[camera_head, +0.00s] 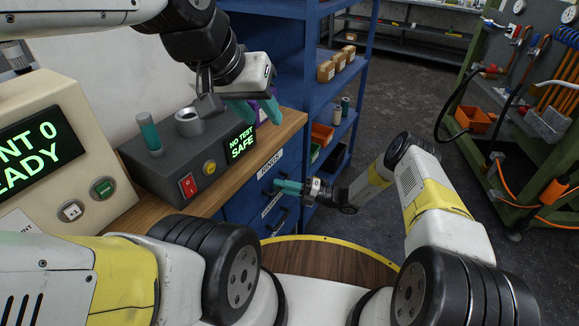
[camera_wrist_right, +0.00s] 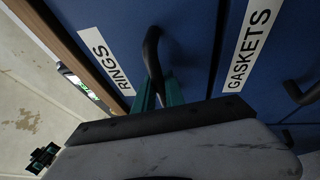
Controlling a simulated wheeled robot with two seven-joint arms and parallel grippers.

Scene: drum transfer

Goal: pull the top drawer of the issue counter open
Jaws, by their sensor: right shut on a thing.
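The issue counter has a wooden top (camera_head: 288,128) and a blue front. Its top drawer, with a white RINGS label (camera_head: 270,163), looks flush with the front. The RINGS label also shows in the right wrist view (camera_wrist_right: 106,62). My right gripper (camera_head: 289,187) is at this drawer, its teal fingers shut on the dark handle (camera_wrist_right: 152,50); the fingers partly hide the handle. A second drawer, with a GASKETS label (camera_wrist_right: 248,50), is below. My left gripper (camera_head: 256,110) is above the counter top, its teal fingers apart. Something purple (camera_head: 269,95) shows by them, partly hidden.
A grey test box (camera_head: 180,160) with a NO TEST SAFE display and a teal cylinder stands on the counter. A beige screen unit (camera_head: 60,150) is at left. Blue shelves (camera_head: 320,90) stand beyond the counter. A green tool rack (camera_head: 480,150) is at right. Grey floor between them is open.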

